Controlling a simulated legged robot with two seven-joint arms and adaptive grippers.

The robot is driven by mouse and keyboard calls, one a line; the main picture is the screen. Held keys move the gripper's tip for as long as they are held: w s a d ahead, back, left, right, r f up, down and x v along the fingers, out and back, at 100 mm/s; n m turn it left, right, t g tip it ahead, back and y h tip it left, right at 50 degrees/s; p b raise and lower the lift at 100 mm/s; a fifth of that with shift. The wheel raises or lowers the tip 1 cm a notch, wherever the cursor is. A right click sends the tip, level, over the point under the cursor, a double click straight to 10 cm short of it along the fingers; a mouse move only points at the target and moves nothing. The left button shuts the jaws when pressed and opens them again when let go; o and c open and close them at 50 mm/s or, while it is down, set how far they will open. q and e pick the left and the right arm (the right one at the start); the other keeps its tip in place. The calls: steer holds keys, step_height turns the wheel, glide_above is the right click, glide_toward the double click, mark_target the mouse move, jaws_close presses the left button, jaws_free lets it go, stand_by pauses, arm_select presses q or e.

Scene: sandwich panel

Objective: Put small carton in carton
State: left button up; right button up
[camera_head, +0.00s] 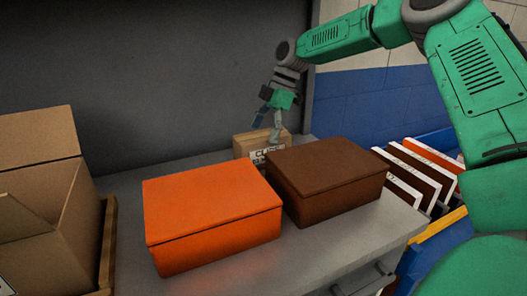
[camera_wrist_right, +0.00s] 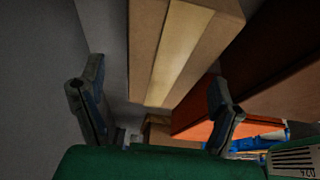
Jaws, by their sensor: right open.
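The small carton (camera_head: 250,143) is a brown cardboard box with a printed label, standing at the back of the grey table behind the brown box. In the right wrist view the small carton (camera_wrist_right: 185,45) shows its tape strip between and beyond my fingers. My right gripper (camera_head: 270,125) is at the small carton, its fingers pointing down; it is open, with the fingers (camera_wrist_right: 160,105) spread apart. Whether a finger touches the carton I cannot tell. The large open carton (camera_head: 80,225) stands at the far left with its flaps up; its inside is mostly hidden. My left gripper is not in view.
An orange lidded box (camera_head: 212,210) and a brown lidded box (camera_head: 325,180) stand on the grey table (camera_head: 330,240) in front of the small carton. A dark wall (camera_head: 190,80) rises behind. A blue bin (camera_head: 440,235) with several panels is at the right.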

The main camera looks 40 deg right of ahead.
mark_target(258, 147)
steer(key=x, duration=0.4)
steer(key=shift+s+b, duration=0.1)
steer(key=shift+b, duration=0.2)
steer(key=shift+a+f, duration=0.1)
steer(key=shift+a, duration=0.3)
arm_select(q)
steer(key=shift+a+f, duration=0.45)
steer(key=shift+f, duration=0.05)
arm_select(e)
steer(key=shift+d, duration=0.1)
steer(key=shift+d+f, duration=0.25)
steer(key=shift+d, duration=0.15)
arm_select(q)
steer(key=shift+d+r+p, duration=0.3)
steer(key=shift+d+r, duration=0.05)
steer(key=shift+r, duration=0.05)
arm_select(e)
steer(key=shift+a, duration=0.1)
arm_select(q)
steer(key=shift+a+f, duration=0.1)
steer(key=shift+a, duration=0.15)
arm_select(e)
steer(key=shift+a, duration=0.25)
